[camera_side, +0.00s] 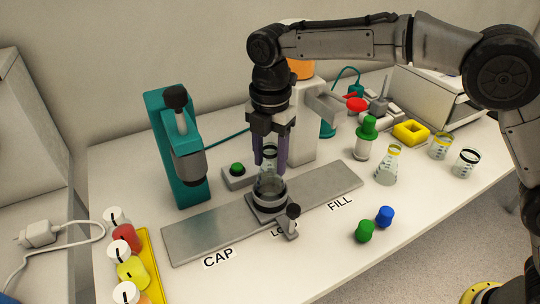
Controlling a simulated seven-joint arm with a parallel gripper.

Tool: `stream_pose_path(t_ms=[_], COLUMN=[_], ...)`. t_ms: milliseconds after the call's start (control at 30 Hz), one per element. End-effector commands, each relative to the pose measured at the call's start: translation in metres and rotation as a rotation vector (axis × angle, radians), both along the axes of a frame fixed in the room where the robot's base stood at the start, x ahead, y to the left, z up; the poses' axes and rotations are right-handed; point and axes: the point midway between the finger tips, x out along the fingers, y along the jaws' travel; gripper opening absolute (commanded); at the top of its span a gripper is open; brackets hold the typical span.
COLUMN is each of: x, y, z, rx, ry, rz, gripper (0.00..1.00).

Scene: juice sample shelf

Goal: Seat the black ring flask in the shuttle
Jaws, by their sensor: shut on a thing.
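A clear flask (268,180) is upright between the fingers of my gripper (270,160), which is shut on it near the neck. A dark band shows around its neck. The flask's lower part is at the grey round holder of the shuttle (268,202), and its base is hidden by the holder's rim. I cannot tell whether it rests on the bottom. The shuttle sits on the metal rail (205,236), between the CAP and FILL labels, with a black-knobbed lever (291,222) at its front.
A teal capping press (178,150) stands left of the shuttle. A yellow-ringed flask (389,165), a green-topped bottle (366,138) and two beakers stand right. Green (364,230) and blue (384,215) caps lie in front. Several juice bottles (131,270) stand front left.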

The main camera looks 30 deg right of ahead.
Motion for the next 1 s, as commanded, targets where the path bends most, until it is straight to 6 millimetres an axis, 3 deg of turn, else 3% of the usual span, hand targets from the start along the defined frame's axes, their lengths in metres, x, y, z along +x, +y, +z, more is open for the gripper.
stream_pose_path(t_ms=[1000], x=[0.0], y=[0.0], z=[-0.017], rx=[0.0], ry=[-0.001], rz=[0.0], gripper=[0.0])
